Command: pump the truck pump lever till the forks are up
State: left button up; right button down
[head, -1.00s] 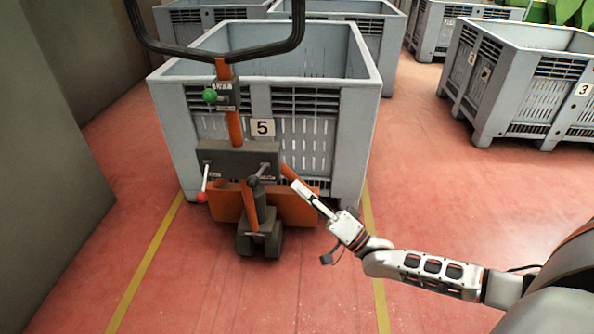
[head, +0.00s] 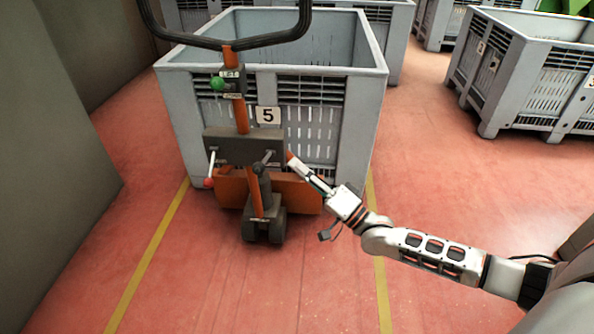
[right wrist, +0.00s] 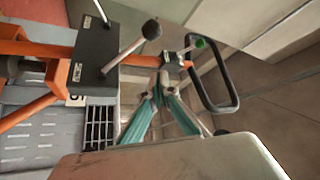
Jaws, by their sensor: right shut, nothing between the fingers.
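The truck's orange mast (head: 236,105) rises to a black loop handle (head: 230,42), with a green knob (head: 217,83) below the loop. A dark box (head: 243,147) on the mast carries a red-knobbed lever (head: 210,170) on the left and a black-knobbed lever (head: 257,167) on the right. My right gripper (head: 312,179) is shut and empty, right of the box and black knob. In the right wrist view its teal fingers (right wrist: 160,92) meet near the mast; the black knob (right wrist: 152,29) shows beyond. Contact cannot be told. The forks are hidden. My left gripper is out of view.
A grey slatted crate (head: 345,120) marked 5 stands right behind the truck. Another crate (head: 525,75) stands at the right, and more are behind. A grey wall (head: 50,150) is at the left. The red floor between the yellow lines is clear in front.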

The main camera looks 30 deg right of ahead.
aim_at(265, 159)
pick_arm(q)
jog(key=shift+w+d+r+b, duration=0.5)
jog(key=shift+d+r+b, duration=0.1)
pick_arm(e)
jog(key=w+a, duration=0.4)
jog(key=a, duration=0.1)
jog(key=shift+w+a+r, duration=0.15)
jog(key=shift+a+r, duration=0.05)
jog(key=shift+a, duration=0.1)
